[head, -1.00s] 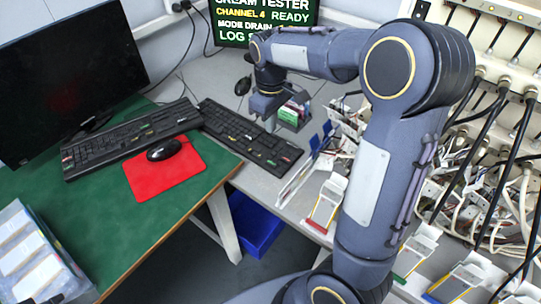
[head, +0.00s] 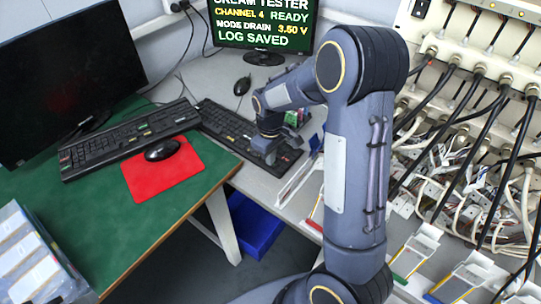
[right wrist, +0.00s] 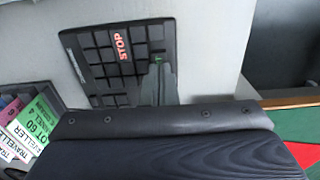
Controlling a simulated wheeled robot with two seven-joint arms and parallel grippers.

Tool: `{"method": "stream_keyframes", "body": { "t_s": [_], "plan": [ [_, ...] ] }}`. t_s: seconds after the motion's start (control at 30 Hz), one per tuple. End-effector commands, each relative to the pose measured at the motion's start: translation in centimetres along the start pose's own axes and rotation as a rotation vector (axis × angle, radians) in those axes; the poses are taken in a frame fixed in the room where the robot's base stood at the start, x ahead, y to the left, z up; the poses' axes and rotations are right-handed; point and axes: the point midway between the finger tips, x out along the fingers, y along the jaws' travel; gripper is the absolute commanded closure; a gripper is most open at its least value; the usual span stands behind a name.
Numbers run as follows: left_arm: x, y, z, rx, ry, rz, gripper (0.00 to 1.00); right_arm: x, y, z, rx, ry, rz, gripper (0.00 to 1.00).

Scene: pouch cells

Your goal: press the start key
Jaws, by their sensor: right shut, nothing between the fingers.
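The black keyboard (head: 222,122) on the grey bench lies under my right gripper (head: 266,152), which is over its near right part. In the right wrist view the keyboard (right wrist: 92,62) shows a key with a red STOP label (right wrist: 122,46). My right gripper's fingers (right wrist: 158,78) are shut and empty, with their tips at a key with a small green mark (right wrist: 158,60). The fingers hide most of that key, so I cannot read it or tell whether they touch it. The tester screen (head: 262,25) reads channel 4 READY, mode drain, 3.50 V, LOG SAVED. My left gripper is out of view.
A second keyboard (head: 125,138) and a mouse on a red mat (head: 150,183) are on the green desk. Another mouse (head: 242,86) lies behind the bench keyboard. Coloured tags (right wrist: 30,125) show left of the fingers. A cable rack (head: 470,90) stands at the right.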

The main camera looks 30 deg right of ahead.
Motion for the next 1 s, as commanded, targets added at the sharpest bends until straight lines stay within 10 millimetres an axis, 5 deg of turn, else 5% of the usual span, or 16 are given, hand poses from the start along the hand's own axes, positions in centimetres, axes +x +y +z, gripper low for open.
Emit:
{"method": "stream_keyframes", "body": {
  "t_s": [0.7, 0.87, 1.0],
  "plan": [
    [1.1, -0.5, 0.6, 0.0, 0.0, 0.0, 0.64, 2.3, -0.1, 0.2, 0.003, -0.007, -0.004, 1.0],
    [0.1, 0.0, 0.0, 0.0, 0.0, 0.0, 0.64, 0.7, -0.1, 0.1, 0.004, -0.003, -0.002, 1.0],
    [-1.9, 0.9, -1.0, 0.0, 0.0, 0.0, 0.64, -2.5, 0.0, -0.4, 0.002, 0.009, 0.005, 1.0]
  ]
}}
